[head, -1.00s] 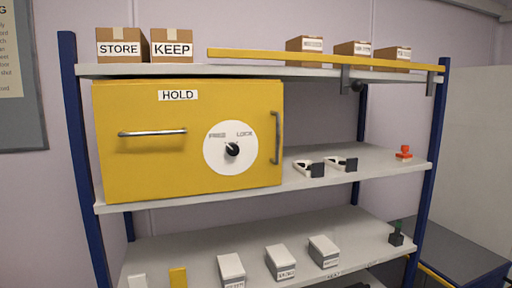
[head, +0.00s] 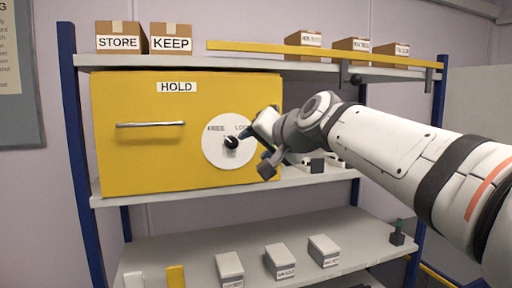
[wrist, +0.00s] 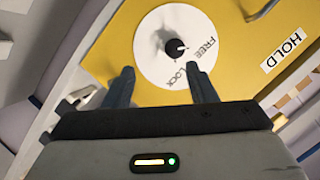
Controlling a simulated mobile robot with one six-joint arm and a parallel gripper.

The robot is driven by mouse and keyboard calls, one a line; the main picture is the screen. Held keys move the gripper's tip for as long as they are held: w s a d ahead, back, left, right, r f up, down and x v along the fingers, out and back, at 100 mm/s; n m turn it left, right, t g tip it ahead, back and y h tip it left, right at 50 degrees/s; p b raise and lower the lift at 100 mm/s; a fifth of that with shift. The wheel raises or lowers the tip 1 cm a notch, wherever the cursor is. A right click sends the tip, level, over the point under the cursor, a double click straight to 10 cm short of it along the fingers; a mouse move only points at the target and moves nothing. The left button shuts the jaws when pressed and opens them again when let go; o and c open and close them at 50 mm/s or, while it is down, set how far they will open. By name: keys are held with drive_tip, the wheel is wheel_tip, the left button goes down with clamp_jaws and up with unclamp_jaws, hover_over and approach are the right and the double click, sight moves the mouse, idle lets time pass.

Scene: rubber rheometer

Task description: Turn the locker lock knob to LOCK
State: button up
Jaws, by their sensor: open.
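The yellow locker (head: 140,158), labelled HOLD, stands on the middle shelf. Its white round dial (head: 214,157) carries the black knob (head: 231,143), and both also show in the wrist view. There the pale mark on the knob (wrist: 175,47) points towards the word FREE (wrist: 206,48); the word LOCK (wrist: 193,74) is nearer my fingers. My gripper (wrist: 160,75) is open and empty. In the wrist view the knob lies beyond the fingertips, roughly between their lines, apart from them. In the head view my gripper (head: 254,150) is at the dial's right side and covers part of LOCK.
A horizontal bar handle (head: 150,124) sticks out left of the dial. A yellow beam (head: 300,53) runs along the upper shelf edge, above my arm. White boxes (head: 280,262) stand on the lower shelf.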

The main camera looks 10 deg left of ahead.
sight(234, 142)
drive_tip(key=w+a, duration=0.1)
drive_tip(key=a, duration=0.1)
drive_tip(key=w+a+p, duration=0.1)
drive_tip(key=w+a, duration=0.1)
drive_tip(key=w+a+p, duration=0.1)
drive_tip(key=w+a, duration=0.1)
drive_tip(key=shift+w+a+f, duration=0.25)
drive_tip(key=shift+a, duration=0.05)
drive_tip(key=c, duration=0.9)
drive_tip(key=shift+s, duration=0.1)
drive_tip(key=shift+c, duration=0.3)
